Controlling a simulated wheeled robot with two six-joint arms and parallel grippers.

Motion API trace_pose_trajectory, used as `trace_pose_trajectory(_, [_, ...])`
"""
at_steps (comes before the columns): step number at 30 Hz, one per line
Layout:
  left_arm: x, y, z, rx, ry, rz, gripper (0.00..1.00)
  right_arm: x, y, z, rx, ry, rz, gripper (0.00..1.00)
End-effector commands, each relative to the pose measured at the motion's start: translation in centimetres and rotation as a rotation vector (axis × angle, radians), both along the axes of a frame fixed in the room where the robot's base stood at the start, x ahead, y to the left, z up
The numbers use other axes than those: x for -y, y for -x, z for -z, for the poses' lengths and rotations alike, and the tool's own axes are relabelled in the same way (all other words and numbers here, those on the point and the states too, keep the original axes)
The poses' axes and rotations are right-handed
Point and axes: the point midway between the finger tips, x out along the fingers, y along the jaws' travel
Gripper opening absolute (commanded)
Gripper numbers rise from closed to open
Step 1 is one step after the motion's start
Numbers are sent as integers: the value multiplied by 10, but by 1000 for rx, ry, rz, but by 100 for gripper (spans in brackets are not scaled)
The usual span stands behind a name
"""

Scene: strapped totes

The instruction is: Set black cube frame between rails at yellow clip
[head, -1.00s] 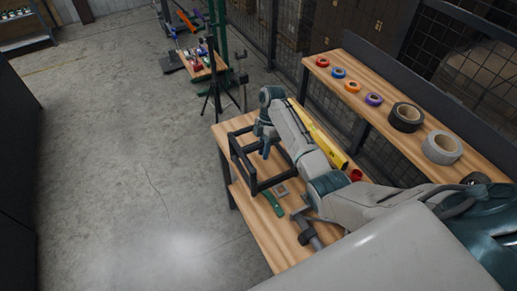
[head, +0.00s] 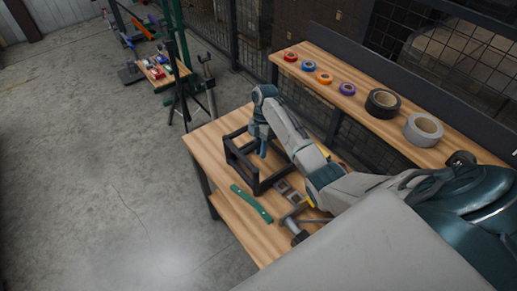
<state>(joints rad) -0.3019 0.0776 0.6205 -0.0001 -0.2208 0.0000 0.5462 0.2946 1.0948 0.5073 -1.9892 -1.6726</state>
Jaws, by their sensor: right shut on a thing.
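The black cube frame (head: 240,161) is an open box of dark bars over the left part of the wooden workbench (head: 222,218). My right gripper (head: 263,149) points down at the frame's far right side and is shut on it. The arm hides part of the frame, and I cannot tell whether the frame touches the bench top. No rails can be made out. My left gripper is not in view.
A green strip (head: 251,203) and grey metal parts (head: 287,190) lie near the frame. A shelf (head: 330,85) behind holds several tape rolls, including a black one (head: 383,103) and a grey one (head: 423,129). The concrete floor at left is open.

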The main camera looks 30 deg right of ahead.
Motion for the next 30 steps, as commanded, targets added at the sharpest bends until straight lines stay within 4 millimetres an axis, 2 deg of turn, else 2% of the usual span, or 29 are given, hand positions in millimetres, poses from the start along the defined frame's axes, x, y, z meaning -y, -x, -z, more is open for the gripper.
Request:
trace_pose_trajectory(1, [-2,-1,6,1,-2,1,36,1,-1,4,4,0,-2,0])
trace_pose_trajectory(11, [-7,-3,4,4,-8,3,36,2,0,3,3,0,-2,0])
trace_pose_trajectory(12, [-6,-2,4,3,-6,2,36,2,1,5,0,0,-2,24])
trace_pose_trajectory(15, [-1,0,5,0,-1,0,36,2,1,5,1,0,-2,42])
trace_pose_trajectory(24, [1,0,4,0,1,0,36,2,0,3,1,0,-2,42])
trace_pose_trajectory(30, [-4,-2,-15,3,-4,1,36,-1,-2,-16,1,0,4,42])
